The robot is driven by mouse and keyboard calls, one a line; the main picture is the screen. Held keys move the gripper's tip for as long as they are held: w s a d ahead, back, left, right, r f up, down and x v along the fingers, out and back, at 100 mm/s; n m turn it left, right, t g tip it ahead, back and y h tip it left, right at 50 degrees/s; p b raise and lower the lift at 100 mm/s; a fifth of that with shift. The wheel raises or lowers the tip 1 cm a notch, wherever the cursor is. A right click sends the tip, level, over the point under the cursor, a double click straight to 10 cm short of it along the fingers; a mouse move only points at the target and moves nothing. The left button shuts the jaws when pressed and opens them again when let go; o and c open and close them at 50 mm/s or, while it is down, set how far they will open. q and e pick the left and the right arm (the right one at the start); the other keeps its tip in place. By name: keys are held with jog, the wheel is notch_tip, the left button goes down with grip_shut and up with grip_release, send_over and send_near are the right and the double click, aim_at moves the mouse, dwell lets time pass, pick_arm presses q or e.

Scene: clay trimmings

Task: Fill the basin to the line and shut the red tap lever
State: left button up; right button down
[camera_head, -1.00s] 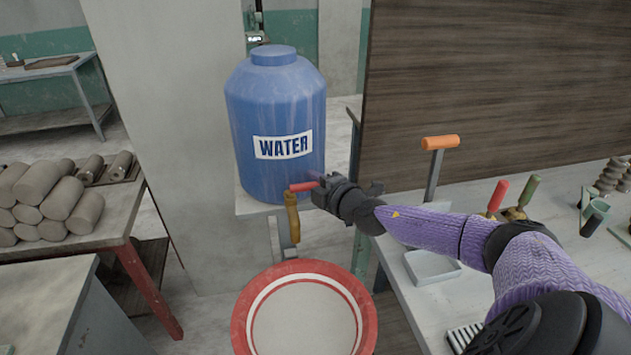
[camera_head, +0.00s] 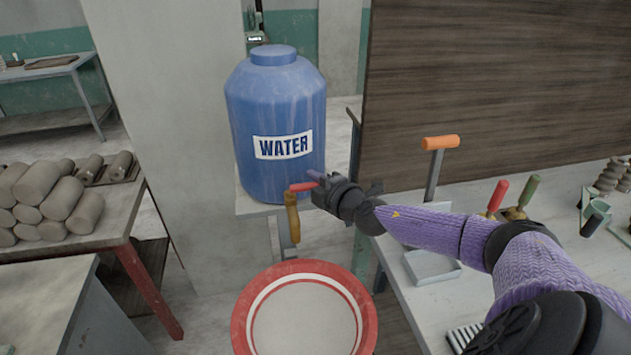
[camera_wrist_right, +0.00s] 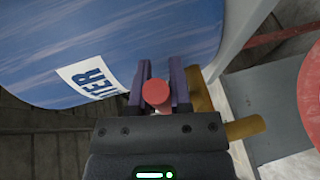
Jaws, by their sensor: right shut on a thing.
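The blue water tank (camera_head: 277,110) with a WATER label stands on a pale stand. My right gripper (camera_head: 316,180) is shut on the red tap lever. In the right wrist view the lever's round red end (camera_wrist_right: 156,92) sits between my purple fingers (camera_wrist_right: 160,88). The red-rimmed basin (camera_head: 245,318) is below the tap, cut off by the lower edge. Its inside looks pale with a ring; I cannot tell the water level. No stream shows clearly.
Clay rolls (camera_head: 45,200) are piled on a left table. A dark wooden panel (camera_head: 500,80) stands behind the worktable.

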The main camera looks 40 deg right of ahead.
jog(key=m+h+p, duration=0.1)
jog(key=p, duration=0.1)
jog(key=s+m+h+p, duration=0.1)
jog(key=p, duration=0.1)
jog(key=m+g+h+p, duration=0.1)
jog(key=h+p, duration=0.1)
jog(key=shift+s+a+r, duration=0.25)
jog(key=shift+a+r, duration=0.1)
jog(key=shift+a, duration=0.05)
jog(key=shift+s+a+f+m+g+h, duration=0.1)
jog(key=shift+s+f+m+g+h, duration=0.15)
jog(key=shift+m+g+h, duration=0.4)
jog(key=shift+s+a+f+m+g+h, duration=0.15)
jog(key=shift+s+m+g+h, duration=0.1)
jog(key=shift+m+h, duration=0.45)
jog(key=c, duration=0.5)
grip_release()
jog(key=shift+h, duration=0.25)
jog(key=shift+c, duration=0.2)
